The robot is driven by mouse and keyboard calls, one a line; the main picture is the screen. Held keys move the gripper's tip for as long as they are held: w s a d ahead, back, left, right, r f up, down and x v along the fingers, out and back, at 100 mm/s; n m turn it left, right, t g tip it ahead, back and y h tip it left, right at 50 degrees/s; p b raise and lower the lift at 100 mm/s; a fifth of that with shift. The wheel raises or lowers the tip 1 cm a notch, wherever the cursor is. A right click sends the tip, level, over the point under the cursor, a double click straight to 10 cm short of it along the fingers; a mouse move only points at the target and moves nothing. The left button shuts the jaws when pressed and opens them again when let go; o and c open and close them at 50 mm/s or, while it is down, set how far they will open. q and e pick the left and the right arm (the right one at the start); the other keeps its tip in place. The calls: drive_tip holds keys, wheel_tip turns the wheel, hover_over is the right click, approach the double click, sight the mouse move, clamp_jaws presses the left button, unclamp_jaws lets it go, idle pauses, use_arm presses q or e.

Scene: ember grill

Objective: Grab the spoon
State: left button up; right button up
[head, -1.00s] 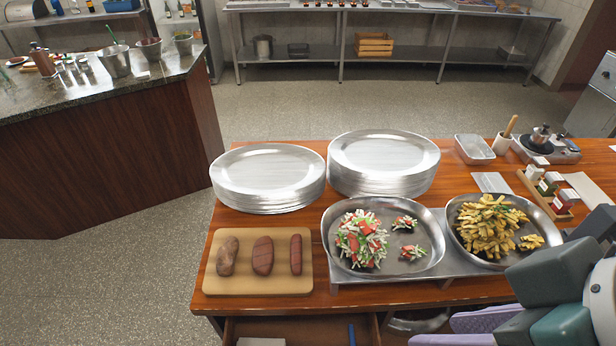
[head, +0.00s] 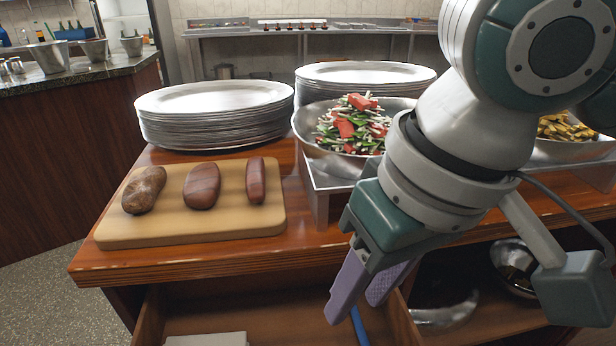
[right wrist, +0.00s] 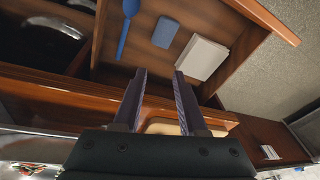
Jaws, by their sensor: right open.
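A blue spoon (right wrist: 125,32) lies in the open drawer in the right wrist view, its wide end at the top edge and its thin handle pointing down the picture. In the head view only a short blue piece (head: 358,326) shows inside the drawer, beside my fingers. My right gripper (head: 357,298) is open and empty, its purple fingers pointing down over the drawer at the counter's front. In the right wrist view the gripper (right wrist: 160,75) has its fingers apart, with the spoon beyond the left fingertip and not between them. My left gripper is not in view.
The drawer (head: 270,312) also holds a blue block (right wrist: 166,32) and a white block (right wrist: 201,57). Above it, the wooden counter edge (head: 200,262) carries a cutting board (head: 235,222) with meats. Metal bowls (head: 513,268) stand on the shelf to the right.

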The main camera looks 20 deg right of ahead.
drive_tip(key=w+d+f+m+b, duration=0.1)
drive_tip(key=d+f+b, duration=0.1)
drive_tip(key=f+b, duration=0.3)
drive_tip(key=w+d+f+m+h+b, duration=0.1)
drive_tip(key=d+f+b, duration=0.1)
drive_tip(key=f+b, duration=0.3)
drive_tip(key=w+d+f+m+h+b, duration=0.1)
drive_tip(key=f+b, duration=0.4)
drive_tip(key=f, duration=0.6)
drive_tip(key=shift+d+f+m+g, duration=0.3)
drive_tip(key=shift+d+f+g, duration=0.1)
drive_tip(key=shift+d, duration=0.2)
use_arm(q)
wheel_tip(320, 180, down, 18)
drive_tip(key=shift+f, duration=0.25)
use_arm(e)
clamp_jaws()
